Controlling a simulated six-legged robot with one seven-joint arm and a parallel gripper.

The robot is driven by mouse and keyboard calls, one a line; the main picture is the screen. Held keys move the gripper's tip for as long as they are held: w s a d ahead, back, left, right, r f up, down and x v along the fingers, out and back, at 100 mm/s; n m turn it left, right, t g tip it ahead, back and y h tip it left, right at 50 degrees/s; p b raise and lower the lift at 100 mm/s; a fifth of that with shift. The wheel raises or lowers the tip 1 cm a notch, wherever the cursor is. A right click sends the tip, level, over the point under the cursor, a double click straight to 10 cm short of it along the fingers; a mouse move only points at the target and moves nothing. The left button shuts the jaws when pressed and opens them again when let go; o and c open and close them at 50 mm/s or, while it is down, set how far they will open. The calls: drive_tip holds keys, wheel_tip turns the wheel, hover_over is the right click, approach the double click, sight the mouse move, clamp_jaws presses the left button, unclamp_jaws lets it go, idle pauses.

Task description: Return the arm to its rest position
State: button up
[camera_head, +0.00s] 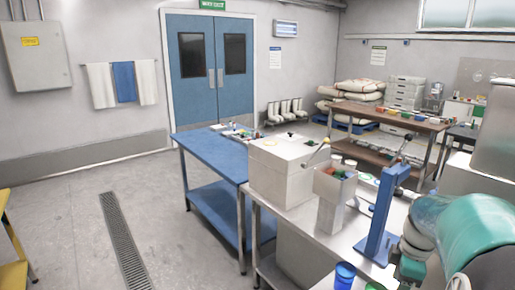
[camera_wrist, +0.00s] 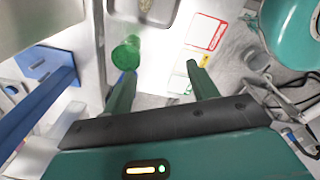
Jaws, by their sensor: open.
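My gripper (camera_wrist: 160,68) shows in the wrist view with its two dark green fingers spread apart and nothing between them. A green cup (camera_wrist: 126,53) is just beyond the left fingertip, apart from the right finger. Whether the left finger touches the cup I cannot tell. My teal arm fills the lower right of the head view, over the right end of the metal bench (camera_head: 316,222). The gripper's fingers are not clear there.
A blue lever stand (camera_head: 383,222) and a blue cup (camera_head: 344,273) are on the bench close to my arm. A white box-shaped machine (camera_head: 284,168) stands further left. A metal tray (camera_wrist: 150,12) and red-bordered card (camera_wrist: 205,33) lie ahead.

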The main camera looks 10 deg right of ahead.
drive_tip(key=a+r+m+t+h, duration=0.1)
drive_tip(key=a+r+m, duration=0.15)
drive_tip(key=a, duration=0.55)
drive_tip(key=a+r+m+t+h, duration=0.1)
drive_tip(key=a+r+m, duration=0.15)
drive_tip(key=a, duration=0.65)
drive_tip(key=s+a+r+m+t+y, duration=0.1)
drive_tip(key=s+a+m, duration=0.1)
drive_tip(key=a, duration=0.4)
drive_tip(key=s+a+r+m+t, duration=0.1)
drive_tip(key=s+a+m, duration=0.2)
drive_tip(key=a, duration=0.3)
drive_tip(key=shift+s+t+y, duration=0.3)
drive_tip(key=shift+t+y, duration=0.1)
